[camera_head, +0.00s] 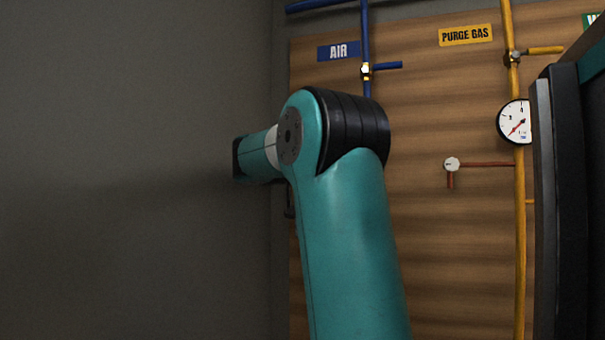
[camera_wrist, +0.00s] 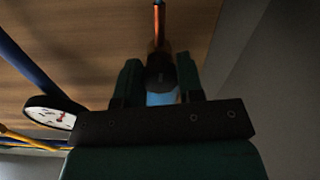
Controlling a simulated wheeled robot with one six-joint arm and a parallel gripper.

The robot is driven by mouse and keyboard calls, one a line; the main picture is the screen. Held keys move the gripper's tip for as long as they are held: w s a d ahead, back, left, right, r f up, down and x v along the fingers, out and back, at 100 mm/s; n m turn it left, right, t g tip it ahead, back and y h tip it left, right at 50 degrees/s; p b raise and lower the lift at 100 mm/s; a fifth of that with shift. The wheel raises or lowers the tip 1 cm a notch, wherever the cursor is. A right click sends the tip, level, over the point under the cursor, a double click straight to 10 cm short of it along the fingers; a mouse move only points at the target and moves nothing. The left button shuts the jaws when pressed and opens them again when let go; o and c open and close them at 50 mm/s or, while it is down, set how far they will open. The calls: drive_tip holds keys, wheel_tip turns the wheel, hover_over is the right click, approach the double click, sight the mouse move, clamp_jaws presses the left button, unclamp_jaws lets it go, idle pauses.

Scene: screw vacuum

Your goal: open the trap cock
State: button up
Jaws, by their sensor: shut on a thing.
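In the wrist view my gripper (camera_wrist: 159,68) has its two dark green fingers on either side of a dark rounded fitting (camera_wrist: 160,76), shut on it. A copper-coloured pipe (camera_wrist: 158,22) runs from the fitting towards the top of the view. A blue part (camera_wrist: 160,98) shows between the fingers, close to the palm. The fitting may be the trap cock, but its markings and handle angle are too dark to tell. In the head view my arm hides the gripper and the fitting.
The head view shows a wooden panel (camera_head: 430,250) with a blue AIR pipe and lever (camera_head: 388,66), a yellow PURGE GAS pipe and lever (camera_head: 545,50), a gauge (camera_head: 515,122) and a small white round fitting (camera_head: 452,164). A dark cabinet edge (camera_head: 570,200) stands at right; grey wall at left.

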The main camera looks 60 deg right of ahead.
drive_tip(key=shift+n, duration=0.8)
drive_tip(key=o, duration=0.9)
drive_tip(key=shift+s+a+b, duration=0.35)
drive_tip(key=shift+a+b, duration=0.7)
drive_tip(key=shift+a, duration=1.85)
drive_tip(key=shift+s+a+b, duration=0.35)
drive_tip(key=shift+a+b, duration=0.75)
drive_tip(key=shift+a, duration=1.8)
drive_tip(key=shift+s+a+b, duration=0.35)
drive_tip(key=shift+a+b, duration=0.7)
drive_tip(key=shift+a, duration=1.85)
